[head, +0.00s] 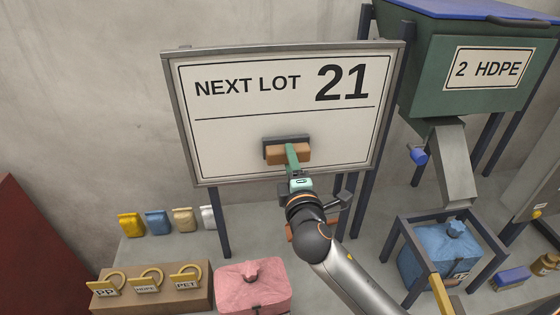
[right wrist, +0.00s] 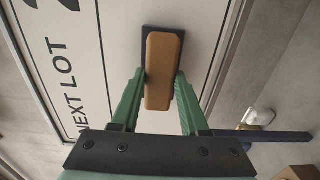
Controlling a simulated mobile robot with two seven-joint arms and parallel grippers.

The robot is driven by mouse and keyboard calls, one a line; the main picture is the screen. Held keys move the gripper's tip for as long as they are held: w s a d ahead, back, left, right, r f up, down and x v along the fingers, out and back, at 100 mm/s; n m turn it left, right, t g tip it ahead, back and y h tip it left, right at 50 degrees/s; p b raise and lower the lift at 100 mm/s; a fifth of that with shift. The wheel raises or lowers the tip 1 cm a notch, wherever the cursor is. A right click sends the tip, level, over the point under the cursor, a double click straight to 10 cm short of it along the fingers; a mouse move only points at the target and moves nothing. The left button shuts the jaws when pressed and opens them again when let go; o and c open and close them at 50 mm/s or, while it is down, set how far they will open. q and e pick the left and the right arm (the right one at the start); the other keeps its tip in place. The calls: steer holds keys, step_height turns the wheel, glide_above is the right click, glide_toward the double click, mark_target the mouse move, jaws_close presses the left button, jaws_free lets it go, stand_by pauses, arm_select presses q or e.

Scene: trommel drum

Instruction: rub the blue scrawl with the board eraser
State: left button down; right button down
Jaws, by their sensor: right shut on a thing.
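The board eraser (head: 275,154) has an orange-brown grip and a dark pad. My right gripper (head: 292,155) is shut on its grip and holds the pad at the lower middle of the white board (head: 225,150). The right wrist view shows the eraser (right wrist: 164,60) between the green fingers (right wrist: 159,82), its dark pad facing the board and apparently against it. No blue scrawl shows on the visible board surface; the area behind the eraser is hidden. My left gripper is not in view.
The board has a grey frame (head: 182,115) and reads NEXT LOT 21. A green hopper (head: 425,75) with a chute stands at right. Below are a blue sack (head: 430,250), a pink sack (head: 252,290) and a box of tagged padlock shapes (head: 135,300).

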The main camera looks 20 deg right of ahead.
steer(key=shift+s+d, duration=1.55)
steer(key=shift+d, duration=3.75)
steer(key=shift+w+a+r+b, duration=0.15)
steer(key=shift+w+a, duration=0.85)
steer(key=shift+a, duration=2.3)
steer(key=shift+w+a+f+b, duration=0.2)
steer(key=shift+w+a, duration=0.8)
steer(key=shift+a, duration=2.35)
steer(key=shift+w+a+r+b, duration=0.25)
steer(key=shift+w+a, duration=0.75)
steer(key=shift+a, duration=2.3)
